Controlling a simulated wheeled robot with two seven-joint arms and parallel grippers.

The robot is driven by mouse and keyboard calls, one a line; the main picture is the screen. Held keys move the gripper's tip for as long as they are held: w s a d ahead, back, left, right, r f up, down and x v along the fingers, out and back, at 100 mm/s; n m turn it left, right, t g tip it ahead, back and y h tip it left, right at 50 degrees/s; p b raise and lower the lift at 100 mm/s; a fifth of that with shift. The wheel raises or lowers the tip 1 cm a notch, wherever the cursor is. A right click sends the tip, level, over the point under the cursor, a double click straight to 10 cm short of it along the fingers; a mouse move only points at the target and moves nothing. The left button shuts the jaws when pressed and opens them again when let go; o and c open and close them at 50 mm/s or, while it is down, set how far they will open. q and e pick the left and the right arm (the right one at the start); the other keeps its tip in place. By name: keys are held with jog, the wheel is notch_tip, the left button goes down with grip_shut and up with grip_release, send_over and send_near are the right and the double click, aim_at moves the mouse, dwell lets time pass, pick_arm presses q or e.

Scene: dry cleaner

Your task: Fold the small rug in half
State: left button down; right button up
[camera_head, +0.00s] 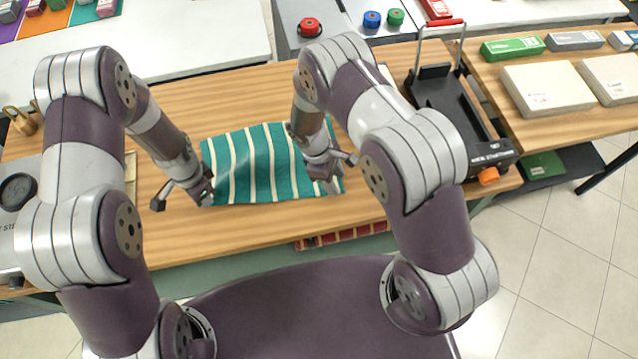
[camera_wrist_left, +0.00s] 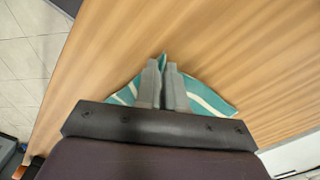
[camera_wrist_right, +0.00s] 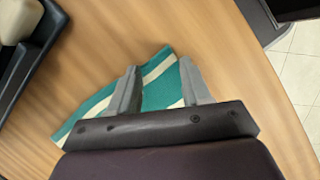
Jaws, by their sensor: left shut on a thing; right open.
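The small rug (camera_head: 262,166), teal with cream stripes, lies on the wooden table and looks unfolded. My left gripper (camera_head: 207,199) is shut on the rug's near left corner. In the left wrist view the rug (camera_wrist_left: 212,99) bunches up between the closed fingers (camera_wrist_left: 164,82). My right gripper (camera_head: 332,184) is open at the rug's near right corner. In the right wrist view its fingers (camera_wrist_right: 157,84) stand apart with the rug (camera_wrist_right: 160,92) between and beneath them. My right forearm hides part of the rug's right side.
The wooden table (camera_head: 190,92) is clear behind and in front of the rug. A black device (camera_head: 450,105) with a red-handled frame stands to the right. A grey appliance (camera_head: 15,210) stands at the left edge. Boxes (camera_head: 545,88) sit on the right table.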

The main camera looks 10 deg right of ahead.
jog(key=shift+s+f, duration=0.15)
jog(key=shift+f, duration=0.05)
jog(key=shift+c, duration=0.3)
jog(key=shift+s, duration=0.1)
jog(key=c, duration=0.6)
jog(key=shift+w+r, duration=0.2)
jog(key=shift+r, duration=2.35)
grip_shut()
